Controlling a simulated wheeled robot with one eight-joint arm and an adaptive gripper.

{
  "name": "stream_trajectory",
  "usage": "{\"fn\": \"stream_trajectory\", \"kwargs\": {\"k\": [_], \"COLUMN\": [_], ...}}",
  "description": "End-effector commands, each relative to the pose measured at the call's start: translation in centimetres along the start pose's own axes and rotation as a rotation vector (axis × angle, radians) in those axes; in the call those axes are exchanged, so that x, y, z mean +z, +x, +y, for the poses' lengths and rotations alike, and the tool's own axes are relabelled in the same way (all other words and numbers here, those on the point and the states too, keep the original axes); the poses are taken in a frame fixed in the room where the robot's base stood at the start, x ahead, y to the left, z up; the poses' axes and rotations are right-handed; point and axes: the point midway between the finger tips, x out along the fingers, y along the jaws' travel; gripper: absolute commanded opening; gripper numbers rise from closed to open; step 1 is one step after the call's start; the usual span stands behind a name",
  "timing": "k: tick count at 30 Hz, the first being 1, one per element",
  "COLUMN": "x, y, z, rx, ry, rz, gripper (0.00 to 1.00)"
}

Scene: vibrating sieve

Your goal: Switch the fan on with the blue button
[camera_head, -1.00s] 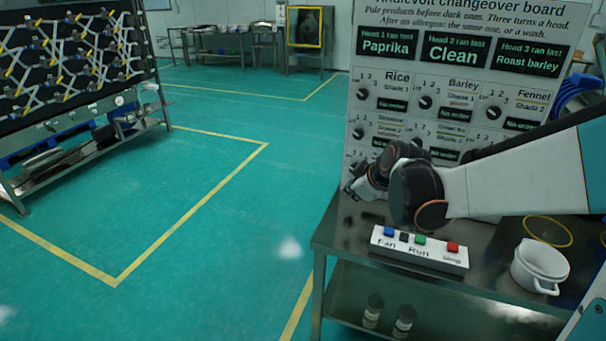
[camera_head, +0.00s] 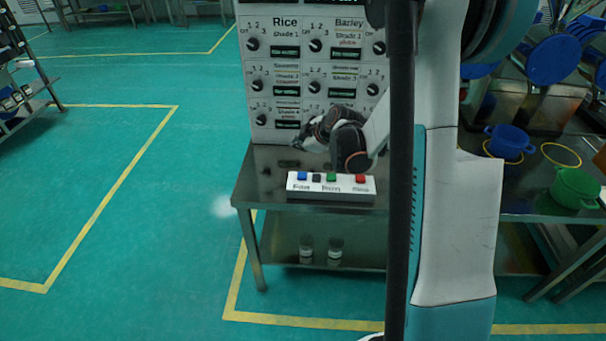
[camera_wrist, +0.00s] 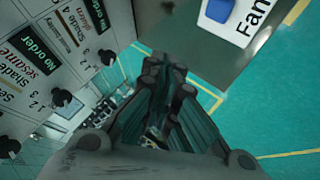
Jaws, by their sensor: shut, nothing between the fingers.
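The blue button (camera_head: 302,176) is at the left end of a white button box (camera_head: 330,194), above the label "Fan". The box lies on a steel table (camera_head: 262,190). The blue button also shows at the top of the wrist view (camera_wrist: 219,10), next to the printed "Fan". My gripper (camera_head: 298,143) is behind and above the box in the head view, apart from the button. In the wrist view my gripper's fingers (camera_wrist: 160,130) are together with nothing between them, pointing away from the button.
Black (camera_head: 317,178), green (camera_head: 331,177) and red (camera_head: 361,179) buttons sit along the same box. A white board with dials (camera_head: 290,70) stands behind the table. Two jars (camera_head: 335,250) are on the lower shelf. Blue (camera_head: 509,141) and green (camera_head: 576,187) pots are at the right.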

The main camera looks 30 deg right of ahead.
Motion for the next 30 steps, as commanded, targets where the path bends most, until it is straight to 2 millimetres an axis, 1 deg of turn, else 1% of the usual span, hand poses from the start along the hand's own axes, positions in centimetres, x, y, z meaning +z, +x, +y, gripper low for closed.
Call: {"fn": "stream_trajectory", "kwargs": {"k": [7,11,17,27,30], "x": [0.1,0.5,1.6,3.9,4.3], "y": [0.2,0.8,2.3,5.4,6.0], "z": [-0.2,-0.6,-1.7,-4.0,-4.3], "rx": [0.000,0.000,0.000,0.000,0.000], "ry": [0.000,0.000,0.001,0.001,0.001], "rz": [0.000,0.000,0.000,0.000,0.000], "gripper": [0.00,0.00,0.00,0.00,0.00]}}
